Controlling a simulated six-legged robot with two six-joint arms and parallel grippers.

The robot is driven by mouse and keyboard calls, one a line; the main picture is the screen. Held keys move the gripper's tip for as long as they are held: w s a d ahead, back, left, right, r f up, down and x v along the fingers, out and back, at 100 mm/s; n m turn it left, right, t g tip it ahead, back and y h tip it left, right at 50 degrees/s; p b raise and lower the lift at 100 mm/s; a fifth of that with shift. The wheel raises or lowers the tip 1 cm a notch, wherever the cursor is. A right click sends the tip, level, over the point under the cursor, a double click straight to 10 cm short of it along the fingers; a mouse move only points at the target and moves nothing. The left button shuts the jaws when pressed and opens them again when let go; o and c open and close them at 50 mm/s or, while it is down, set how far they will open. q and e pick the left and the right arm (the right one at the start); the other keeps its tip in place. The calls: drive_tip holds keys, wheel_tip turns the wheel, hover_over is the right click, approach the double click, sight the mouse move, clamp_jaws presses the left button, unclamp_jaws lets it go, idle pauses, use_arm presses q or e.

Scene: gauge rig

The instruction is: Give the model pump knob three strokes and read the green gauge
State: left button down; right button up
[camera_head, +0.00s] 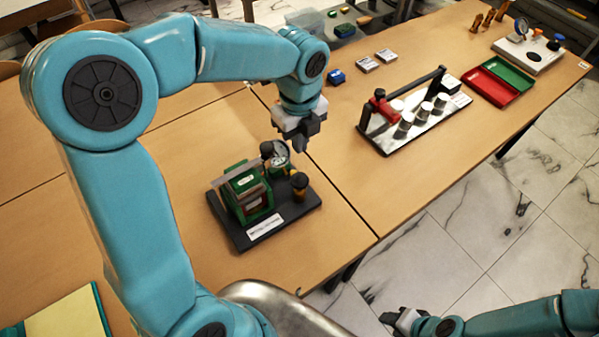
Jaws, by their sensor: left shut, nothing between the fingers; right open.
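The gauge rig (228,236) is a dark base plate with a white label, standing on the near table. On it are a green box (247,193), a round white-faced gauge (278,154) and a dark-topped knob on a brownish post (300,186). Another small dark knob (267,149) shows beside the gauge. The gauge reading is too small to tell. My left gripper (304,145) is shut and empty, pointing down above and just right of the gauge, seemingly apart from the knobs. My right gripper (392,319) is open and empty at the bottom, off the table.
A rack with white cups and a red clamp (380,106) stands on the table to the right. Red and green trays (491,88), a white device (528,50) and small blocks (337,76) lie farther back. A yellow-green folder (66,317) lies lower left.

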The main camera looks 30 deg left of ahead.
sight(299, 181)
use_arm(q)
wheel_tip(299, 181, down, 13)
drive_tip(key=shift+r, duration=0.1)
idle(0.4)
